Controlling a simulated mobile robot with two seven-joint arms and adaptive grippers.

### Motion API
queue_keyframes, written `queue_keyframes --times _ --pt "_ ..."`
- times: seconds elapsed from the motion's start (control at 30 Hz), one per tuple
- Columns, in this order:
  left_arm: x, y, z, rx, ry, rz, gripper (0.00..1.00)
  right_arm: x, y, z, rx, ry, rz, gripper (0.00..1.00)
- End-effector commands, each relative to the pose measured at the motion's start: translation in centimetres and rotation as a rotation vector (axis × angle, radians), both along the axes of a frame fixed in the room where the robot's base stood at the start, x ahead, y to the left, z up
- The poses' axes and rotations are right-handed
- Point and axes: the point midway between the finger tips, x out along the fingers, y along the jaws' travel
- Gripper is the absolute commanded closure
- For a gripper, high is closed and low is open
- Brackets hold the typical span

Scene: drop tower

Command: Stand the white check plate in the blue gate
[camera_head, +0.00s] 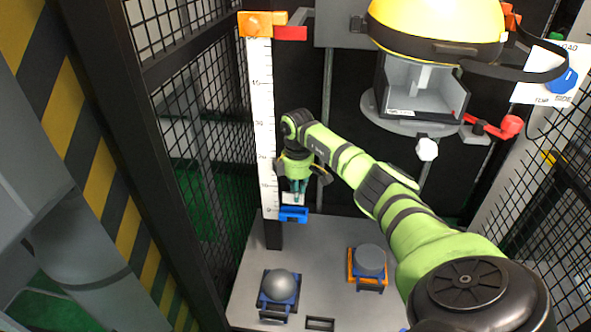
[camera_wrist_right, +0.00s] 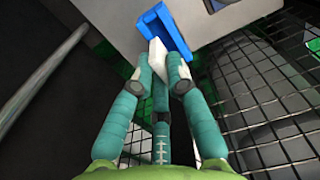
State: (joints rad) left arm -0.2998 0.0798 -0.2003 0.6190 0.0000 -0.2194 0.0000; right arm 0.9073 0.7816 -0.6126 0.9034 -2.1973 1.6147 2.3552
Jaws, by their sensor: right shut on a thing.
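The blue gate (camera_head: 294,214) is a small blue bracket low on the white scale post, above the grey base plate. In the right wrist view the blue gate (camera_wrist_right: 163,32) is a channel just beyond my fingertips. My right gripper (camera_head: 296,187) is shut on the white check plate (camera_head: 290,198), just above the gate. The white check plate (camera_wrist_right: 157,53) also shows between the fingers (camera_wrist_right: 160,75), with its far end at or close to the gate. I cannot tell whether it touches the gate. My left gripper is not in view.
A white numbered scale (camera_head: 262,120) rises behind the gate. A grey ball (camera_head: 279,285) and a grey cylinder (camera_head: 370,260) sit in holders on the base plate (camera_head: 325,290). Black mesh (camera_head: 200,130) lies left.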

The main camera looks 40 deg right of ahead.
Motion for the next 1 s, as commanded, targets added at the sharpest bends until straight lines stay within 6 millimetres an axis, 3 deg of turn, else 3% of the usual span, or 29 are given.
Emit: queue_keyframes --times 0.3,0.6,1.0 --pt "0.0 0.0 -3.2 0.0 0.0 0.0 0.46 0.0 0.1 -2.9 0.001 0.0 0.003 1.0" --pt "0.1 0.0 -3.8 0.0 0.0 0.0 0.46 0.0 0.1 -4.5 0.001 0.0 0.003 1.0" --pt "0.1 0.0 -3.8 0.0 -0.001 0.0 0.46 0.0 0.1 -4.6 0.001 0.0 0.004 1.0"
